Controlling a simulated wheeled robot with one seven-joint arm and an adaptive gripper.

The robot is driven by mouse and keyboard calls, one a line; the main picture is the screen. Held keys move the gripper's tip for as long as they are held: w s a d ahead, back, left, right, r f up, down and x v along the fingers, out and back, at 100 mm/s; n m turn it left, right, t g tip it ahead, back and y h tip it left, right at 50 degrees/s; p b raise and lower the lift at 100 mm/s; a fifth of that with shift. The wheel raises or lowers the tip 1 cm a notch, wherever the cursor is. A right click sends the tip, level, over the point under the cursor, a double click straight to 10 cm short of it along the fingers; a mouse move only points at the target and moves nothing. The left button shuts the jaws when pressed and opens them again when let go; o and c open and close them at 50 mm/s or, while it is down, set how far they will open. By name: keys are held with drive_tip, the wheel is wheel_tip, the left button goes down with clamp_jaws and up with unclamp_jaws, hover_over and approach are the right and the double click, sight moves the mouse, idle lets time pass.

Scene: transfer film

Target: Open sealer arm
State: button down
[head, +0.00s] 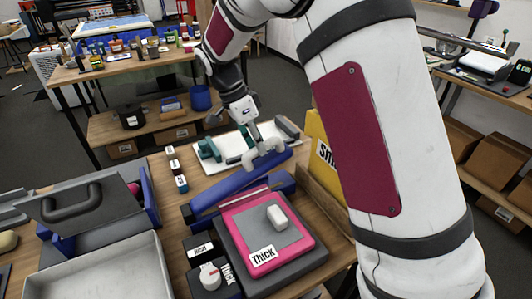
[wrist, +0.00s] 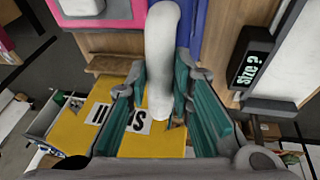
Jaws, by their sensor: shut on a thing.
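The blue sealer (head: 283,180) lies across the table, behind a pink and grey pad. Its long blue arm (head: 225,187) is tilted, with its right end standing apart above the base. A white curved handle (head: 263,158) is at the arm's right end. My gripper (head: 252,140) is shut on this handle from behind. In the wrist view the white handle (wrist: 162,60) runs between the two teal fingers of my gripper (wrist: 160,72), with the blue arm (wrist: 215,35) beyond. The arm's hinge is not clear.
A pink pad (head: 235,217) labelled "Thick" bears a white block (head: 277,217). A dial box (head: 209,276) is in front. A yellow box (head: 318,145) stands close on the right.

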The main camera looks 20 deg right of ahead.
drive_tip(key=s+a+r+t+h+p, duration=0.1)
drive_tip(key=s+a+r+h, duration=0.1)
drive_tip(key=a+r+h, duration=0.4)
drive_tip(key=shift+a+r+m, duration=0.4)
drive_tip(key=shift+a+r, duration=1.05)
drive_tip(key=shift+a, duration=1)
drive_tip(key=c, duration=1.4)
unclamp_jaws()
drive_tip(key=shift+s, duration=0.1)
drive_tip(key=v, duration=1.2)
drive_tip(key=shift+a+f, duration=0.1)
